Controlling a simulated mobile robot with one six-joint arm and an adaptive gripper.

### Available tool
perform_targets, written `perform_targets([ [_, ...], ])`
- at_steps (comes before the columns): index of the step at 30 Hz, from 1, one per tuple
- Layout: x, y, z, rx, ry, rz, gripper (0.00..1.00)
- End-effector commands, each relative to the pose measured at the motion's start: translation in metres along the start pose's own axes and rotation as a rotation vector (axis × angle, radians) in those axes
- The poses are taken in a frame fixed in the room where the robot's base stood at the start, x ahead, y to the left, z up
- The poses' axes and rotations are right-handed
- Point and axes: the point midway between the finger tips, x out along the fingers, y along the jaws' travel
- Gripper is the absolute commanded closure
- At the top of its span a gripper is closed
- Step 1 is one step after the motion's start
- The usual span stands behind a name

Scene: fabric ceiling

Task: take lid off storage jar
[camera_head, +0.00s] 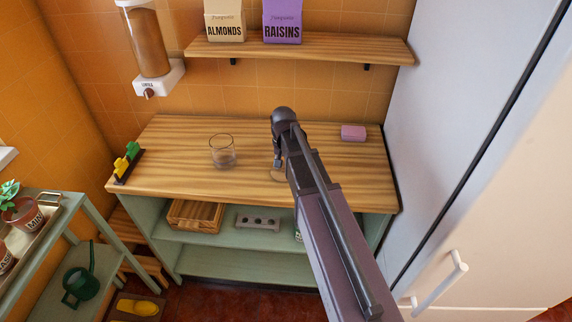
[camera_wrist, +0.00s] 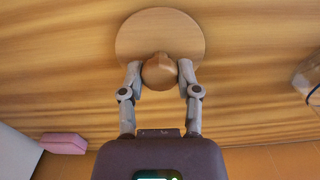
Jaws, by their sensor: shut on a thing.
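The storage jar (camera_head: 222,153) is clear glass and stands upright on the wooden counter, with no lid on its rim. Part of a glass jar also shows at the right edge of the wrist view (camera_wrist: 309,80). The round wooden lid (camera_wrist: 160,32) is apart from the jar, over the counter to its right; a sliver shows beside my arm in the head view (camera_head: 277,175). My gripper (camera_wrist: 160,72) is shut on the lid's round knob. I cannot tell whether the lid touches the counter. My arm hides much of it in the head view.
The counter (camera_head: 330,180) carries a pink sponge (camera_head: 353,132) at the back right and a yellow-green item in a dark holder (camera_head: 127,163) at the left. A shelf (camera_head: 300,48) with boxes hangs above. A tall white fridge (camera_head: 450,110) bounds the right. Counter between jar and holder is clear.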

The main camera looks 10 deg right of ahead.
Motion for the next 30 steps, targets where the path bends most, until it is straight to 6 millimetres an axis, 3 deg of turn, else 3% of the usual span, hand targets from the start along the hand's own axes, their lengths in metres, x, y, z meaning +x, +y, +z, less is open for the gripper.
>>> perform_targets([
  [5, 0.0033, -0.0001, 0.0000, 0.000, 0.000, 0.000, 0.93],
  [6, 0.0033, -0.0001, 0.0001, 0.000, 0.000, 0.000, 0.54],
  [10, 0.0027, -0.0001, 0.0000, 0.000, 0.000, 0.000, 0.17],
  [19, 0.0027, -0.0001, 0.0000, 0.000, 0.000, 0.000, 0.17],
  [21, 0.0027, -0.0001, 0.0000, 0.000, 0.000, 0.000, 0.00],
  [30, 0.0027, -0.0001, 0.0000, 0.000, 0.000, 0.000, 0.00],
])
